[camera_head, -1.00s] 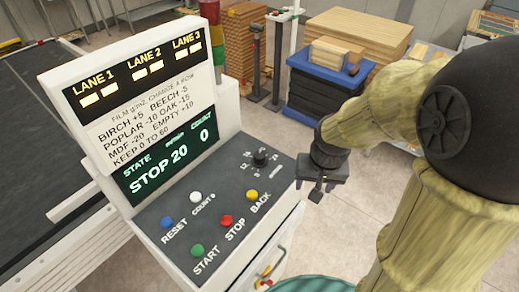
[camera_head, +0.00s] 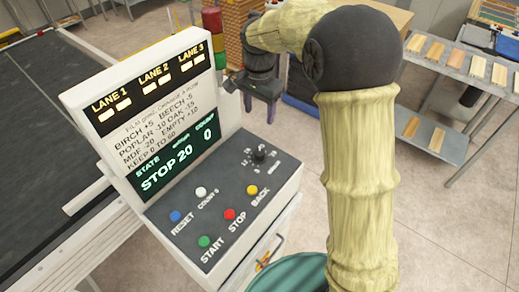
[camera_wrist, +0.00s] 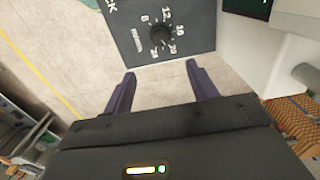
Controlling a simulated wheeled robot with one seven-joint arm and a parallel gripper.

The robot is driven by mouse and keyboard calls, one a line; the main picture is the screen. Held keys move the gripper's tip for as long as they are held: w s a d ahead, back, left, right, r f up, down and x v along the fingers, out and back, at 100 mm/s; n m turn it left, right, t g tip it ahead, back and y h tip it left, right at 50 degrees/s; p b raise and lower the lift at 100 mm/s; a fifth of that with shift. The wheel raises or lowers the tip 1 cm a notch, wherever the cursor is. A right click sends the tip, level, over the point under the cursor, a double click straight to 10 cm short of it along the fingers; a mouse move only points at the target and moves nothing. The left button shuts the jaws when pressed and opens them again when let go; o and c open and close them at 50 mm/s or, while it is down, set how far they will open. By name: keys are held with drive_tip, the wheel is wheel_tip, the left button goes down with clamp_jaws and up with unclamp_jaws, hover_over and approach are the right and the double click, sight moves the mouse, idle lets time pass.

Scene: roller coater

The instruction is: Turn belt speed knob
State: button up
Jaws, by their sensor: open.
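The belt speed knob (camera_head: 259,155) is a small black dial with white numbers around it, at the upper right of the sloped control panel (camera_head: 190,242). The knob (camera_wrist: 160,37) also shows in the wrist view, at the top, ahead of the fingers. My gripper (camera_wrist: 160,82) is open, its two dark fingers apart with nothing between them and floor behind. It does not touch the knob. In the head view my gripper (camera_head: 261,107) is beyond the panel's back right corner. The display (camera_head: 172,162) reads STOP, 20 and 0.
Blue (camera_head: 175,216), white (camera_head: 201,192), green (camera_head: 204,241), red (camera_head: 230,214) and yellow (camera_head: 252,190) buttons sit near the knob. A stack light (camera_head: 212,22) stands behind the screen. A rack with wood samples (camera_head: 463,62) is at right. Floor is open there.

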sight(259, 152)
drive_tip(key=shift+f, duration=0.1)
wheel_tip(259, 152, down, 17)
drive_tip(key=p, duration=0.4)
drive_tip(key=shift+f, duration=0.1)
drive_tip(key=shift+c, duration=0.2)
drive_tip(key=c, duration=0.9)
